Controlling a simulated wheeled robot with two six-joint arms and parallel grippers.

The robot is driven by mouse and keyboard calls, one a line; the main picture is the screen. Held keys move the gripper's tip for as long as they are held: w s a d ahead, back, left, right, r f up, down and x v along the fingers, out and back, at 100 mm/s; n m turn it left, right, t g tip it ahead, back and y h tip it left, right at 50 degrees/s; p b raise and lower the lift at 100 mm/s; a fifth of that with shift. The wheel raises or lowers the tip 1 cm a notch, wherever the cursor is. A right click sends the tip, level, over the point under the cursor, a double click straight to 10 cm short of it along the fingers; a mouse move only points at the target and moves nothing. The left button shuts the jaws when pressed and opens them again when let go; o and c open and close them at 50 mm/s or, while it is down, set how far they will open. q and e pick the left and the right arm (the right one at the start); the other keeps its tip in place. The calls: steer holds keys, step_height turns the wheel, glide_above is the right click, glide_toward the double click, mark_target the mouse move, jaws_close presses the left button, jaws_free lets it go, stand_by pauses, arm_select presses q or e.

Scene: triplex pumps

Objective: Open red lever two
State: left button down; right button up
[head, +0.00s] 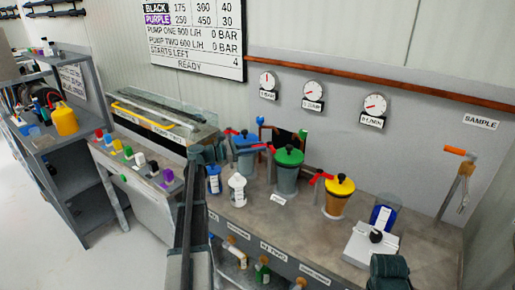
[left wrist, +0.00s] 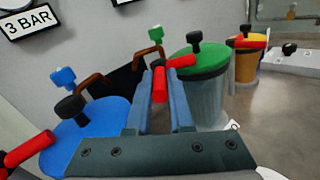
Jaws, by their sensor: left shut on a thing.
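Three lidded pots stand in a row on the bench: blue (head: 246,138), green (head: 288,157) and yellow (head: 339,186). A red lever (head: 268,148) sticks out from the green-lidded pot; it also shows in the left wrist view (left wrist: 184,62). My left gripper (left wrist: 159,76) is shut on this lever's handle, which shows red between the fingers. In the head view my left gripper (head: 212,153) reaches in from the left, its fingertips hard to make out. Another red lever (left wrist: 30,150) is by the blue lid. My right gripper (head: 388,268) shows only partly at the bottom edge, its fingers hidden.
A blue bottle (head: 213,179) and a white bottle (head: 237,190) stand close to my left gripper. Three gauges (head: 313,92) hang on the wall. A white box with a black knob (head: 371,243) is at the right.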

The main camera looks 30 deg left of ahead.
arm_select(q)
steer(key=c, duration=1.1)
jaws_free()
steer(key=v, duration=1.4)
